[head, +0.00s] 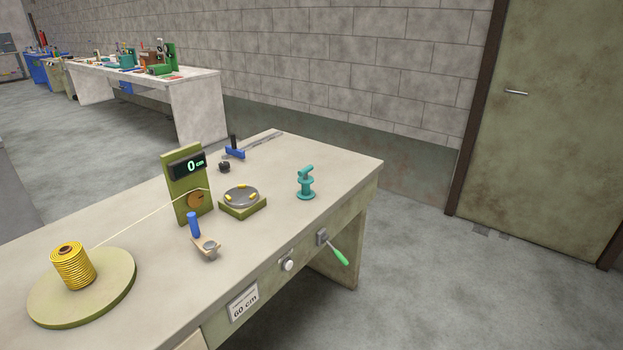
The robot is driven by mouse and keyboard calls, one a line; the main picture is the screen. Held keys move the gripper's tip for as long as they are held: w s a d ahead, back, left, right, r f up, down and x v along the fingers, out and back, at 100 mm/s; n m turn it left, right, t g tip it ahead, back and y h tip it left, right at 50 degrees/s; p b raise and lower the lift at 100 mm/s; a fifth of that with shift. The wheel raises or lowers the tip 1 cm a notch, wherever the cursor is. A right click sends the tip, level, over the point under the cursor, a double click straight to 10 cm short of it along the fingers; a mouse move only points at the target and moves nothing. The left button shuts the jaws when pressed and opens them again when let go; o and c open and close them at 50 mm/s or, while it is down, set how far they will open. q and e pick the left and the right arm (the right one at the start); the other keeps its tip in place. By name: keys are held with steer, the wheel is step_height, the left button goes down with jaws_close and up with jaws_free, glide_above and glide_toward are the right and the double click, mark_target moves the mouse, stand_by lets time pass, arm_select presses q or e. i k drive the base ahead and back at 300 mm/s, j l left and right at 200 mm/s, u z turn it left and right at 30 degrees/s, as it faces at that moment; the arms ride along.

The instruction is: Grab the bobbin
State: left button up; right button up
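A yellow bobbin-like spool wound with cord (73,266) stands upright on a round olive disc (108,290) at the front left of the workbench in the head view. A pale line runs from it to an upright olive panel (176,172) with a display reading "0 cm". I cannot tell which of the two is the bobbin meant. Neither of my grippers is in view.
The workbench (335,168) also bears a blue-handled tool (196,228), a turntable with yellow pieces (242,197), a dark knob (224,166) and a blue clamp (235,153). A green-handled lever (338,254) sticks out from its front. Open floor lies at right before a door (550,120).

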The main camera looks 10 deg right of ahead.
mark_target(306, 193)
steer(key=i+l, duration=0.25)
steer(key=l, duration=0.15)
steer(key=i+l+u, duration=0.15)
steer(key=l, duration=0.25)
steer(key=i+l, duration=0.3)
steer(key=l, duration=0.15)
steer(key=i+l+u, duration=0.1)
steer(key=l, duration=0.35)
steer(key=i+l, duration=0.3)
steer(key=l, duration=0.15)
steer(key=i+l+u, duration=0.15)
steer(key=l, duration=0.3)
steer(key=i+l, duration=0.25)
steer(key=l, duration=0.2)
steer(key=i+l+u, duration=0.1)
steer(key=l, duration=0.4)
steer(key=i+j, duration=0.05)
steer(key=i, duration=0.05)
